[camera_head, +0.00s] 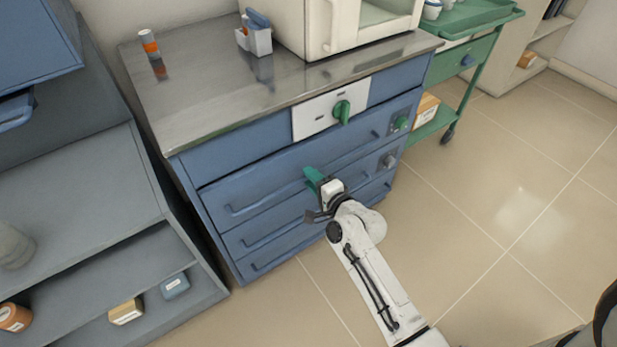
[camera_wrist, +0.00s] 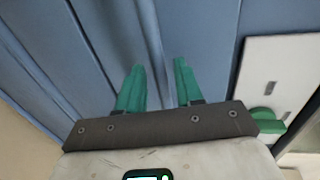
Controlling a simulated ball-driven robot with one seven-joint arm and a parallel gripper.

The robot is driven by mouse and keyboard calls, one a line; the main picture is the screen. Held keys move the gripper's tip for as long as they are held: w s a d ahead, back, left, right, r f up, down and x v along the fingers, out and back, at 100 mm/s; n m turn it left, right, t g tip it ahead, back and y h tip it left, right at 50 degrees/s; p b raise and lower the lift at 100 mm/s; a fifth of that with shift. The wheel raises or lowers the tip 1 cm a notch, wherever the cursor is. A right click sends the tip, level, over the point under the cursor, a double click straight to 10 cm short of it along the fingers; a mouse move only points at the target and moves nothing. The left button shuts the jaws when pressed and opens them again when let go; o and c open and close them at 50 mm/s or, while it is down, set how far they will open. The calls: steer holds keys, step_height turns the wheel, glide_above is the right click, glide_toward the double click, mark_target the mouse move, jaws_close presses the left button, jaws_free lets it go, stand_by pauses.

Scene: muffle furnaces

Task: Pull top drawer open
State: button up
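The blue cabinet's top drawer (camera_head: 245,178) has a long blue bar handle (camera_head: 262,195) and looks shut, flush with the front. My gripper (camera_head: 313,178) is in front of this drawer, hiding part of its handle. In the wrist view my gripper (camera_wrist: 158,75) has its two green fingers apart and pointing at the blue front. A raised blue bar, which looks like the handle (camera_wrist: 150,30), runs into the gap between the fingers. I cannot tell whether the fingers touch it.
Above the drawer is a white panel (camera_head: 305,122) with a green knob (camera_head: 342,111). Lower drawers (camera_head: 245,225) sit below. A grey shelf unit (camera_head: 75,190) stands close on the left. A green cart (camera_head: 470,60) is on the right. The tiled floor (camera_head: 500,200) at the right is clear.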

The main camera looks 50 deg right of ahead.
steer(key=shift+x, duration=0.9)
jaws_close()
